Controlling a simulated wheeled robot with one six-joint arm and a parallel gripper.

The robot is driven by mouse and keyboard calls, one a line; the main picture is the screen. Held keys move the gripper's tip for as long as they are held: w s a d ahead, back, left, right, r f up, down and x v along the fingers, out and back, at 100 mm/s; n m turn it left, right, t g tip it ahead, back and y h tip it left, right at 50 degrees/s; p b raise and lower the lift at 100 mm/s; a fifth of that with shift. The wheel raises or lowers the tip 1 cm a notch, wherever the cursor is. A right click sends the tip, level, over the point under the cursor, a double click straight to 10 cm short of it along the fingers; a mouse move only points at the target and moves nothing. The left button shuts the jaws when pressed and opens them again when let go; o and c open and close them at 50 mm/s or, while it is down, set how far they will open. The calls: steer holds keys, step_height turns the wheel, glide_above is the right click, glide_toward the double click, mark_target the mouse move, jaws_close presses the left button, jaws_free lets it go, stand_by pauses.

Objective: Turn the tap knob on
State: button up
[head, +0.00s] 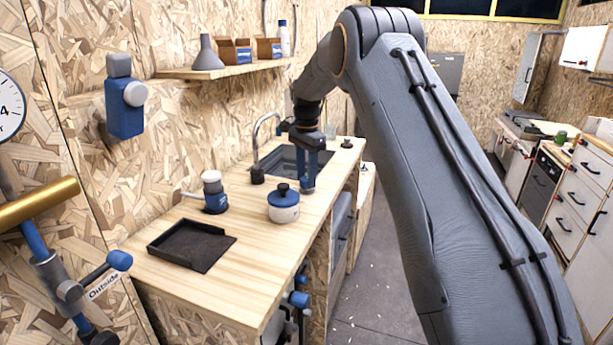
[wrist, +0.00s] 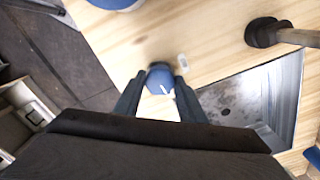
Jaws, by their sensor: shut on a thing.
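The tap knob (wrist: 160,79) is a small round blue knob with a white mark, on the wooden counter beside the sink. In the wrist view my gripper (wrist: 159,85) has one dark finger on each side of it and is shut on it. In the head view my gripper (head: 308,184) reaches down to the counter in front of the sink; the knob is hidden there. The tap (head: 266,120) is a curved metal spout on a black base (head: 257,174), behind and left of my gripper. Its base also shows in the wrist view (wrist: 263,33).
The sink (head: 278,162) lies close behind my gripper. A white jar with a blue lid (head: 284,212) stands close at the front left. A blue-and-white dispenser (head: 213,195) and a dark tray (head: 217,243) are farther left. A shelf (head: 220,72) hangs above the counter.

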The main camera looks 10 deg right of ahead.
mark_target(306, 179)
steer(key=shift+r+m, duration=0.1)
steer(key=shift+m, duration=0.5)
steer(key=o, duration=1)
steer(key=shift+o, duration=0.2)
step_height(306, 179, up, 8)
steer(key=shift+f+b, duration=0.15)
steer(key=shift+b, duration=0.7)
steer(key=shift+a, duration=0.1)
